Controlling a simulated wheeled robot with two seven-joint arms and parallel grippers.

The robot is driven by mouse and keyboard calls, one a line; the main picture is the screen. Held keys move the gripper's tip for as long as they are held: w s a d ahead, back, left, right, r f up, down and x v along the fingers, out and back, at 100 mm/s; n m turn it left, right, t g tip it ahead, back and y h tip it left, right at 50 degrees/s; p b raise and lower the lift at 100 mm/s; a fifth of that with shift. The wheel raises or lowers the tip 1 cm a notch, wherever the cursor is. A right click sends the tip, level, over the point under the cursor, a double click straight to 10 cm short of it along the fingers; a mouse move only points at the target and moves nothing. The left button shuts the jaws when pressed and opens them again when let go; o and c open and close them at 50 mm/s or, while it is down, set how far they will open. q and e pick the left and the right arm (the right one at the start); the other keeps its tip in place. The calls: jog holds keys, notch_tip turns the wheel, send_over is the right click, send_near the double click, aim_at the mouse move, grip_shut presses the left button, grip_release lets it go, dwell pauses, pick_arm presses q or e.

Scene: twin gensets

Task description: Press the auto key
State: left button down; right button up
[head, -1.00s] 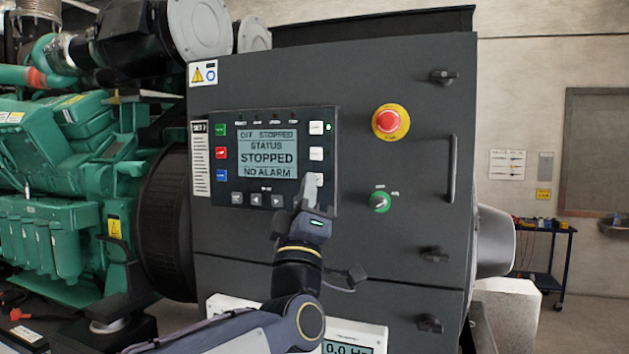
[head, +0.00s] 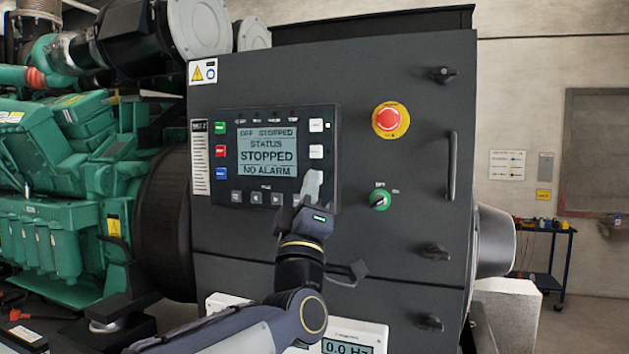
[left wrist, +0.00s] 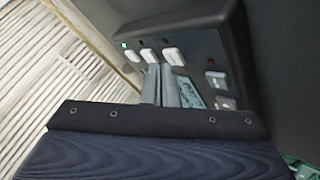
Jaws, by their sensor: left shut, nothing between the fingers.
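The dark control panel (head: 229,188) is on the grey cabinet. Its screen (head: 267,152) reads "OFF STOPPED", "STATUS STOPPED" and "NO ALARM". White keys (head: 316,151) run down its right side; green, red and blue keys (head: 221,151) run down its left. The labels are too small to tell which is the auto key. My left gripper (head: 313,182) is shut and empty, its fingertips over the lowest right key position, hiding that key. In the left wrist view, the fingers (left wrist: 160,84) reach toward the row of white keys (left wrist: 172,55); I cannot tell whether they touch.
A red emergency stop button (head: 390,120) and a green rotary switch (head: 380,200) sit right of the panel. A vertical door handle (head: 452,166) stands further right. The green engine (head: 50,150) fills the left.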

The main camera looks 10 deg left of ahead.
pick_arm(q)
jog(key=shift+w, duration=0.45)
dwell(0.6)
jog(key=shift+s+a+b, duration=0.1)
jog(key=shift+s+b, duration=0.8)
jog(key=s+a+b, duration=0.1)
jog(key=s+b, duration=0.2)
jog(key=s, duration=0.3)
